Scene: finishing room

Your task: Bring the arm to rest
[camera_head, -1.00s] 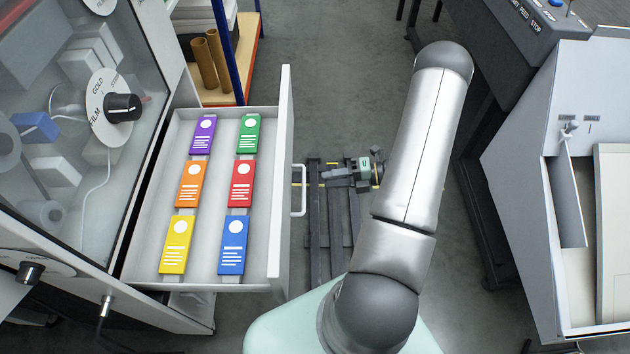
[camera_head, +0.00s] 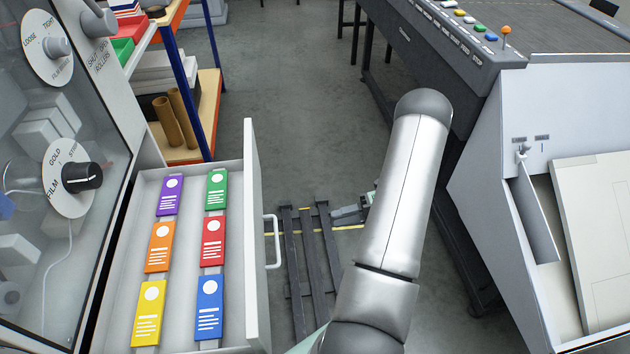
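My arm rises from the bottom middle of the head view and bends over at a dark rounded joint. My gripper (camera_head: 343,214) shows low down, just left of the arm's silver link, over the dark rails on the floor. Most of it is hidden behind that link, and its fingers are too small to tell open from shut. I see nothing clearly held in it. It appears clear of the open drawer (camera_head: 252,225) to its left.
The drawer holds several coloured tagged cards and sticks out beside the glass-fronted machine (camera_head: 70,178). A blue-posted shelf (camera_head: 195,147) stands behind it. A long dark machine (camera_head: 428,47) and a pale cabinet (camera_head: 480,200) stand right. Grey floor (camera_head: 290,120) is open between.

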